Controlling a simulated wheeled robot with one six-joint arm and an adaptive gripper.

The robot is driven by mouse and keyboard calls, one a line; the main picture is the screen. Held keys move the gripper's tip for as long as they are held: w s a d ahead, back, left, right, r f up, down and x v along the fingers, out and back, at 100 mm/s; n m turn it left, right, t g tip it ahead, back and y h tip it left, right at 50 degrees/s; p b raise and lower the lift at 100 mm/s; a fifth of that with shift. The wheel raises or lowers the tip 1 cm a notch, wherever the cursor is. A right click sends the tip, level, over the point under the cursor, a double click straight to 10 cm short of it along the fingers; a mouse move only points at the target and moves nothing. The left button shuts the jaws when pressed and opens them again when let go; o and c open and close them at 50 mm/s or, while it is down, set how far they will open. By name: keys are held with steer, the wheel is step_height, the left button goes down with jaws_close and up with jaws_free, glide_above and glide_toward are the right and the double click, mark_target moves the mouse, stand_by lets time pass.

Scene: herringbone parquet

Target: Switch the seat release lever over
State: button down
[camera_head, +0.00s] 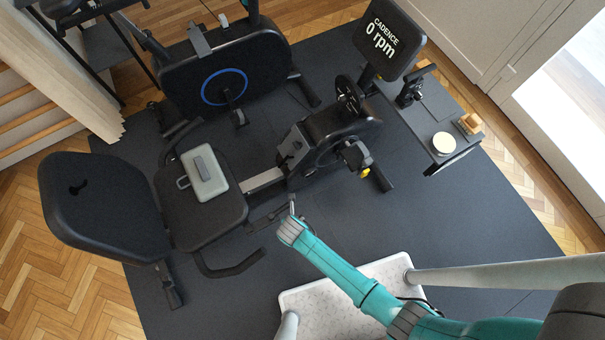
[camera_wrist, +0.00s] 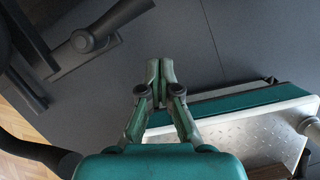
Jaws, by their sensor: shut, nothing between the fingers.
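My gripper (camera_head: 292,206) is at the end of the teal arm, beside the recumbent bike's seat rail and to the right of the seat (camera_head: 205,215). In the wrist view my gripper (camera_wrist: 160,66) has its fingers together, with nothing between them. A dark lever-like bar (camera_wrist: 118,22) with a round pivot shows at the upper left of the wrist view, apart from the fingertips. It looks like the seat release lever. In the head view thin dark bars (camera_head: 268,216) lie just left of my gripper; I cannot tell which is the lever.
A grey-green case (camera_head: 204,174) lies on the seat. A curved seat handle (camera_head: 232,266) juts out below it. Dark mat (camera_head: 420,215) lies open between my arm and the side table.

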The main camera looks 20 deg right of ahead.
steer(key=s+d+r+m+t+y, duration=0.1)
steer(key=s+d+r+m+t, duration=0.15)
steer(key=s+r+m, duration=0.35)
steer(key=s+d+r+m+t+y, duration=0.1)
steer(key=s+d+r+m, duration=0.3)
steer(key=r, duration=0.3)
steer(key=s+d+r+m+t, duration=0.2)
steer(key=s+d+r+m, duration=0.15)
steer(key=r+m, duration=0.3)
steer(key=s+d+r+m+t, duration=0.2)
steer(key=r+m, duration=0.6)
steer(key=r, duration=0.5)
steer(key=s+d+r+m+t+h, duration=0.1)
steer(key=s+r+m+t, duration=0.3)
steer(key=r+m, duration=0.5)
step_height(320, 180, up, 4)
steer(key=shift+s+d+f, duration=0.1)
steer(key=shift+s+d, duration=0.4)
steer(key=shift+d, duration=0.2)
